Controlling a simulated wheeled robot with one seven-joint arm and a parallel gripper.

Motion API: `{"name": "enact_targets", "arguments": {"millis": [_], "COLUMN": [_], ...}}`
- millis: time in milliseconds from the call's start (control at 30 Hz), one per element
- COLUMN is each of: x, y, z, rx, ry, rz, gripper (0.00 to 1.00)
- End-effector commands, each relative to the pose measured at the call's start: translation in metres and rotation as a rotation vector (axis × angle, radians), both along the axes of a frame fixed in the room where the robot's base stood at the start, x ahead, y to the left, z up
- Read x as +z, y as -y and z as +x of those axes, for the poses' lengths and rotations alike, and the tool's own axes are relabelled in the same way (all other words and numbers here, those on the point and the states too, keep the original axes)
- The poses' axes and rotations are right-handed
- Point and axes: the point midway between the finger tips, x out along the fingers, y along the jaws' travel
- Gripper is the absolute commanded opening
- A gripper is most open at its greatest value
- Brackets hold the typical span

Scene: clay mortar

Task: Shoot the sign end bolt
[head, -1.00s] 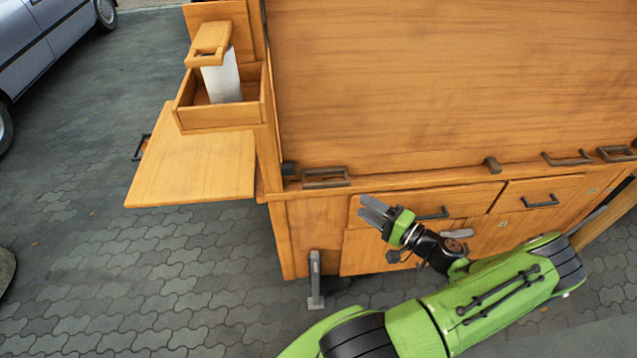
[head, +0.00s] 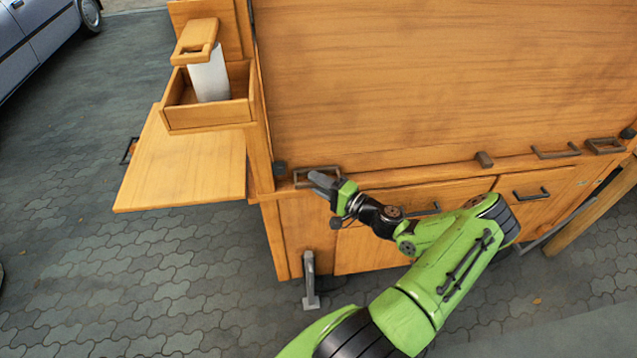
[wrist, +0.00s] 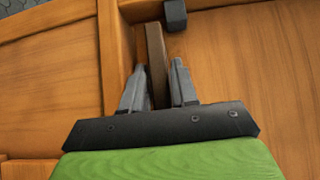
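A brown bar-shaped handle (head: 303,176), which looks like the sign's end bolt, lies along the ledge at the left end of the big wooden panel. A small dark block (head: 279,168) sits just left of it; it also shows at the top of the wrist view (wrist: 175,15). My gripper (head: 318,183) is at the handle and covers part of it. In the wrist view my gripper (wrist: 157,80) is open, with the brown bar (wrist: 156,65) between its two fingers. Contact cannot be told.
The large wooden panel (head: 440,80) rises behind the ledge. Drawers with dark handles (head: 531,193) are below. More brackets (head: 556,152) lie along the ledge to the right.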

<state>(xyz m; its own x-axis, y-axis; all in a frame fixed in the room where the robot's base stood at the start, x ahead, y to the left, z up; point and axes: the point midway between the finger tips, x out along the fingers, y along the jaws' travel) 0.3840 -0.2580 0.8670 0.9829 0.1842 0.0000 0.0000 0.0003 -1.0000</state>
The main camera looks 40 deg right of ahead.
Motion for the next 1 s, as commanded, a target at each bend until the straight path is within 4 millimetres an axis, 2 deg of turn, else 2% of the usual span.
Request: {"name": "enact_targets", "arguments": {"millis": [33,167,433,733,1000], "x": [0.000,0.000,0.000,0.001,0.000], "y": [0.000,0.000,-0.001,-0.039,-0.044], "z": [0.000,0.000,0.000,0.026,0.030], "rx": [0.000,0.000,0.001,0.004,0.003], "ry": [0.000,0.000,0.000,0.000,0.000], "rz": [0.000,0.000,0.000,0.002,0.001], "gripper": [0.20,0.00,0.00,0.00,0.00]}}
